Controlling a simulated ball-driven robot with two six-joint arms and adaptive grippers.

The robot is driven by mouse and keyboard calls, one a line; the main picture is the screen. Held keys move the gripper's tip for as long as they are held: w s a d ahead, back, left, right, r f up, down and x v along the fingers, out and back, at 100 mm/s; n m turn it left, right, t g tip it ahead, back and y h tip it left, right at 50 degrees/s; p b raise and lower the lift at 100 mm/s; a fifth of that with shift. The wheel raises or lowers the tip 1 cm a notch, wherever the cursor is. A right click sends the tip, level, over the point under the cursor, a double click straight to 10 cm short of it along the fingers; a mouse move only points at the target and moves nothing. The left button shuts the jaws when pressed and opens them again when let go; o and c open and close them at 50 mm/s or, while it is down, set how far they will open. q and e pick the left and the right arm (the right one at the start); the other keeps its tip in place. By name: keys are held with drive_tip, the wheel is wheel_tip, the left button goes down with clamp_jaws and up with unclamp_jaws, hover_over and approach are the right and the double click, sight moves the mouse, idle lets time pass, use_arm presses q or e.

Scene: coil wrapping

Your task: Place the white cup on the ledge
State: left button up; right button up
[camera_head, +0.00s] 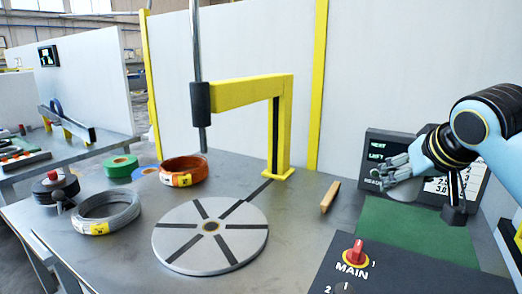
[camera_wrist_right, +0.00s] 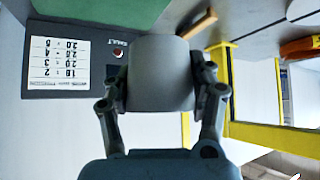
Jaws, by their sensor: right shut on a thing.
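My right gripper (camera_head: 392,172) hangs in front of the dark display panel (camera_head: 385,150), above the green mat (camera_head: 425,236). In the right wrist view the gripper (camera_wrist_right: 160,92) is shut on a white cup (camera_wrist_right: 160,72), with one finger on each side of it. The cup looks held clear of the table. In the head view, fingers partly cover a pale form that looks like the cup (camera_head: 407,190). My left gripper is out of view. I cannot tell which surface is the ledge.
A round grey turntable (camera_head: 180,232) lies mid-table beside a yellow post arm (camera_head: 285,135). An orange coil (camera_head: 183,172), a grey coil (camera_head: 90,222) and green tape (camera_head: 121,167) are at left. A wooden block (camera_head: 330,197) and the MAIN switch box (camera_head: 400,275) are nearer the right.

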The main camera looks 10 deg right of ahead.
drive_tip(key=s+a+r+n+g+y+b, duration=0.1)
drive_tip(key=s+a+r+n+y, duration=0.1)
drive_tip(key=a+n, duration=0.4)
drive_tip(key=s+a+r+n+g+y, duration=0.1)
drive_tip(key=s+a+n+g+y, duration=0.1)
drive_tip(key=s+a+n+y, duration=0.3)
drive_tip(key=a+n+y, duration=0.2)
drive_tip(key=a, duration=0.2)
drive_tip(key=shift+s+r+n+g+b, duration=0.3)
drive_tip(key=shift+r+b, duration=0.05)
drive_tip(key=shift+b, duration=0.05)
